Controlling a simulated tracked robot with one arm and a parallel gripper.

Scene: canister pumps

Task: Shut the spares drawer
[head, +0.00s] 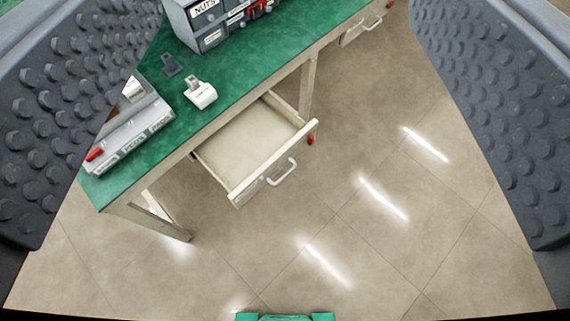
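A drawer (247,143) under the green-topped bench is pulled well out and looks empty. Its front panel (247,187) has a pale bar handle (282,173). Any label on the front is too small to read, so I cannot confirm it is the spares drawer. My gripper (287,115) is open, with its two dark studded pads wide apart at the left and right edges of the view. Nothing is between the pads up close. The drawer shows farther off between them, and neither pad appears to touch it.
A second drawer (362,32) with a handle is at the bench's upper right. On the green bench top (235,75) are a grey NUTS bin unit (212,22), a white part (200,94) and a grey tray (130,135). Bench legs (306,90) stand beside the drawer. Tiled floor to the right is clear.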

